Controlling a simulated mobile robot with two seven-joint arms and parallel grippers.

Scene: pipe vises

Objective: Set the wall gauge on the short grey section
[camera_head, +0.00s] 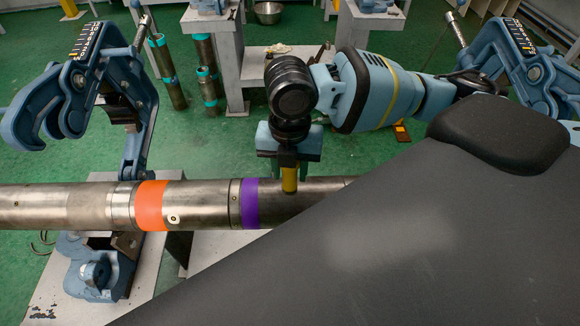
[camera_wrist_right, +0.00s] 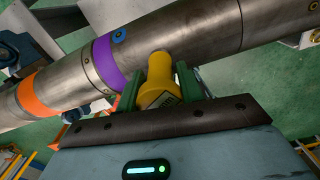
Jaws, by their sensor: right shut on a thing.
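A long grey metal pipe (camera_head: 205,197) lies level across the head view, with an orange band (camera_head: 151,205) and a purple band (camera_head: 249,203). A short grey stretch with a small round mark lies between the bands. My right gripper (camera_head: 289,174) is shut on the yellow wall gauge (camera_head: 290,180), just right of the purple band. I cannot tell whether the tip touches. My left gripper is not in view.
A blue vise (camera_head: 92,95) stands open at the left of the pipe; another vise (camera_head: 515,65) stands at upper right. A large dark surface (camera_head: 420,240) covers the lower right and hides the pipe's right part. Upright pipes (camera_head: 165,70) and a metal bowl (camera_head: 267,12) are behind.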

